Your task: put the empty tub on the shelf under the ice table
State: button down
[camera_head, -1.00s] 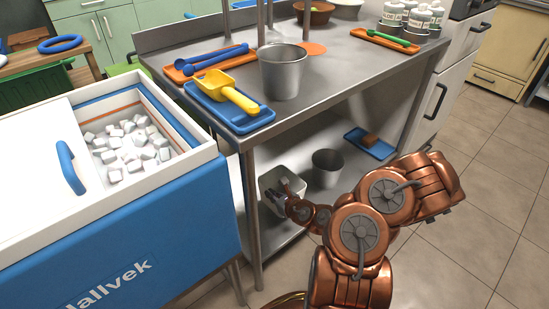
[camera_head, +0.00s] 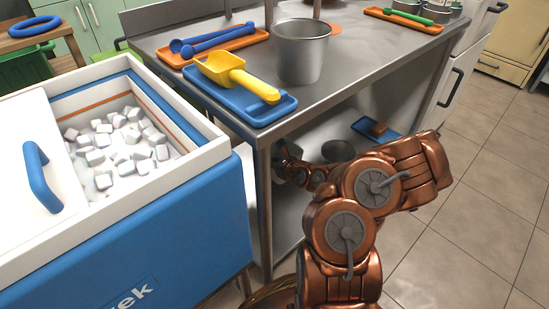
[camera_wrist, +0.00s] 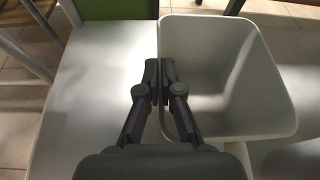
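The empty white tub (camera_wrist: 265,105) fills the right of the wrist view, open side up, with nothing inside. My gripper (camera_wrist: 159,80) has its fingers close together on the tub's left wall, one finger inside and one outside. In the head view my gripper (camera_head: 284,160) reaches under the steel table (camera_head: 375,75), close behind its front leg. The tub is mostly hidden there by the leg and my arm. The lower shelf (camera_head: 345,125) shows under the tabletop. Whether the tub rests on the shelf or hangs just above it, I cannot tell.
A blue ice chest (camera_head: 150,240) with white cubes stands close on the left. The tabletop holds a metal pot (camera_head: 302,55) and a yellow scoop (camera_head: 230,72).

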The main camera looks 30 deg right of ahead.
jog(key=b, duration=0.3)
send_over(274, 152)
jog(key=s+a, duration=0.3)
jog(key=s, duration=0.1)
jog(key=shift+w+d+f, duration=0.2)
jog(key=shift+f, duration=0.2)
jog(key=shift+w+d+f, duration=0.1)
jog(key=shift+f, duration=0.15)
notch_tip(274, 152, down, 3)
jog(key=shift+f+b, duration=0.1)
jog(key=shift+b, duration=1.1)
jog(key=c, duration=1.8)
grip_release()
jog(key=shift+c, duration=0.2)
jog(key=o, duration=0.5)
